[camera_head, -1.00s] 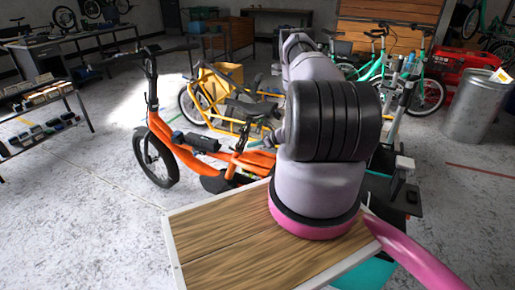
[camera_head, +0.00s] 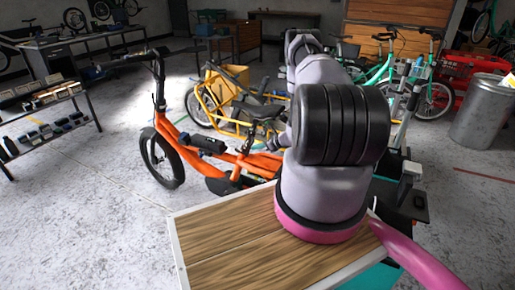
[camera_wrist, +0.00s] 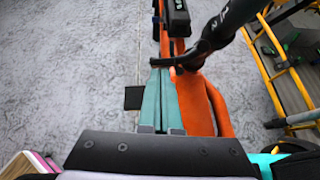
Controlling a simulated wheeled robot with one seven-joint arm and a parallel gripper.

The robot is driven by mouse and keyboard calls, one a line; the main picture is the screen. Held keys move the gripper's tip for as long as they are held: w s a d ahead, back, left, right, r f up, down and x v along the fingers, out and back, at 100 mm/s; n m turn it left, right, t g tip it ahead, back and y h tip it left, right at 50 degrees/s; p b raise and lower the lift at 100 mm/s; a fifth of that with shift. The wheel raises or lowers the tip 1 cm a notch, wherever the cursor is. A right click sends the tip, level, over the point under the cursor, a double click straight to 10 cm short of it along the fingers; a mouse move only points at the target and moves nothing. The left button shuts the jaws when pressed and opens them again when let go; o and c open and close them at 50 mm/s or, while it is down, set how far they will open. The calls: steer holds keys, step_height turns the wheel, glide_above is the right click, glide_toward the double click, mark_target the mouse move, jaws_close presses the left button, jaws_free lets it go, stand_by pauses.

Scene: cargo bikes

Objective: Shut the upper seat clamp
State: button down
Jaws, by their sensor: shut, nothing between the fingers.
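The orange cargo bike (camera_head: 205,158) stands left of my arm in the head view. In the wrist view its orange frame (camera_wrist: 199,100) runs below my gripper. A black tube with white lettering (camera_wrist: 232,22) slants down to a dark collar (camera_wrist: 190,58) on the frame. A short black lever-like part (camera_wrist: 160,62) sticks out left from the collar; this looks like the seat clamp, but I cannot tell whether it is the upper one or whether it is shut. My gripper (camera_wrist: 161,72) has its teal fingers together and empty, tips close to the lever; contact is unclear. My arm hides the gripper in the head view.
A black battery-like block (camera_wrist: 178,18) sits on the frame ahead, and a small black flat part (camera_wrist: 133,97) lies left of my fingers. A yellow cargo bike (camera_head: 235,118) stands close behind. Floor to the left (camera_head: 90,200) is clear.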

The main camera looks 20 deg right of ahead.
steer(key=w+a+r+m+t+h, duration=0.1)
steer(key=w+a+r+m+h, duration=0.2)
steer(key=w+a+m, duration=0.2)
steer(key=shift+w+a+r+h, duration=0.25)
steer(key=shift+w+r+h, duration=0.05)
steer(key=shift+w, duration=1.5)
steer(key=shift+w+d, duration=0.1)
stand_by(0.4)
